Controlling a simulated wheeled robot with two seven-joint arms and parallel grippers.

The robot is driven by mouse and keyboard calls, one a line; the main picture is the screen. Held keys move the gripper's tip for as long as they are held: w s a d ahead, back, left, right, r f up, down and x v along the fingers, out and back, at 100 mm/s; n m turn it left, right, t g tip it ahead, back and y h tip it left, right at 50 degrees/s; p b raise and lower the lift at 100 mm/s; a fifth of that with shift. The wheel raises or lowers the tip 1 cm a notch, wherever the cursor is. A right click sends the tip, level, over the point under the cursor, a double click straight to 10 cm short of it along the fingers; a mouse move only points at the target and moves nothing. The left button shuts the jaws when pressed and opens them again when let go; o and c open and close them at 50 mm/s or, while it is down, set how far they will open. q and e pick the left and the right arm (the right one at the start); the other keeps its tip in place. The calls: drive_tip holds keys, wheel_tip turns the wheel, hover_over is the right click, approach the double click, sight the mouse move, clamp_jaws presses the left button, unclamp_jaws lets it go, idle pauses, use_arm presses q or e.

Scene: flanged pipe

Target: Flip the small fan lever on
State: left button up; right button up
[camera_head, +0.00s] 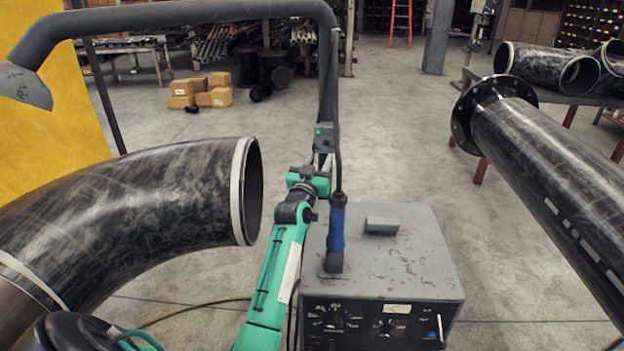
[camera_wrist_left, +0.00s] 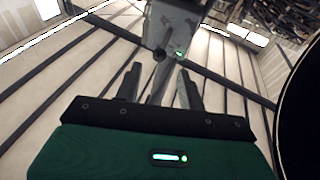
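A small grey box (camera_head: 323,138) with a green spot is on the upright pipe of the grey overhead arm in the head view. The box (camera_wrist_left: 172,22) also shows at the top of the left wrist view, with a green light and a dark round opening or knob (camera_wrist_left: 160,54) at its lower edge. I cannot make out the lever or its position for sure. My left gripper (camera_wrist_left: 159,69) is open, its two dark fingers apart just below the box. In the head view this gripper (camera_head: 322,162) is close under the box, its fingers small and unclear. My right gripper is not in view.
A grey control unit (camera_head: 410,260) with dials stands beside my left arm, a blue-handled torch (camera_head: 336,232) upright on it. A large black pipe elbow (camera_head: 130,210) is at left, a flanged pipe (camera_head: 550,160) at right. Cardboard boxes (camera_head: 205,92) lie behind on open floor.

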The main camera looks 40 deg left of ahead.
use_arm(q)
drive_tip(key=b+v, duration=0.1)
drive_tip(key=v, duration=0.4)
drive_tip(key=shift+s+d+f, duration=0.1)
drive_tip(key=shift+s, duration=0.25)
